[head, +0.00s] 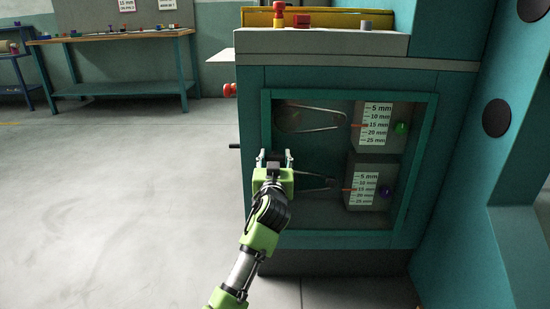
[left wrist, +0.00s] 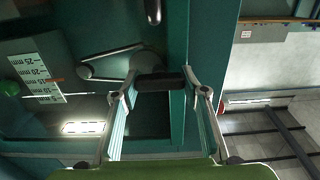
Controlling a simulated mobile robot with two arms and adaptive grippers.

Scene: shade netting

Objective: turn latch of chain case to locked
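The chain case (head: 340,230) is a teal cabinet front with a framed window in the head view. My left gripper (head: 274,157) is in front of the left part of this window. Its two fingers stand wide apart, also in the left wrist view (left wrist: 160,76). A dark bar, which looks like the latch (left wrist: 160,82), lies crosswise between the fingertips. Its ends are close to both tips; I cannot tell whether they touch. The gripper largely hides it in the head view. My right gripper is in neither view.
Behind the window are two scale plates (head: 376,124) (head: 365,188) with coloured knobs. A small dark handle (head: 234,146) and a red knob (head: 230,89) stick out on the case's left. A workbench (head: 115,40) stands far left; the floor between is clear.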

